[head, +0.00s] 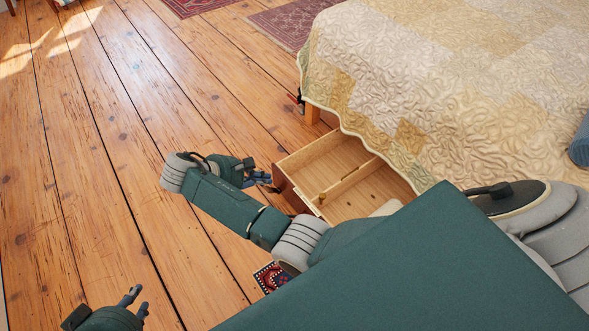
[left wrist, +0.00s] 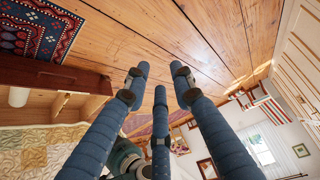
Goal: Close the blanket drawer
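My left gripper (head: 136,302) is at the lower left over the floor, apart from the drawer. In the left wrist view its fingers (left wrist: 160,85) are spread and empty. The drawer's reddish-brown front (left wrist: 50,75) shows at left there.
The bed with a patchwork quilt (head: 440,70) fills the upper right. A small patterned rug (head: 270,277) lies near the drawer, partly hidden by my arm. Two more rugs lie at the top, one patterned rug (head: 290,22) beside the bed. The plank floor (head: 90,170) at left is clear.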

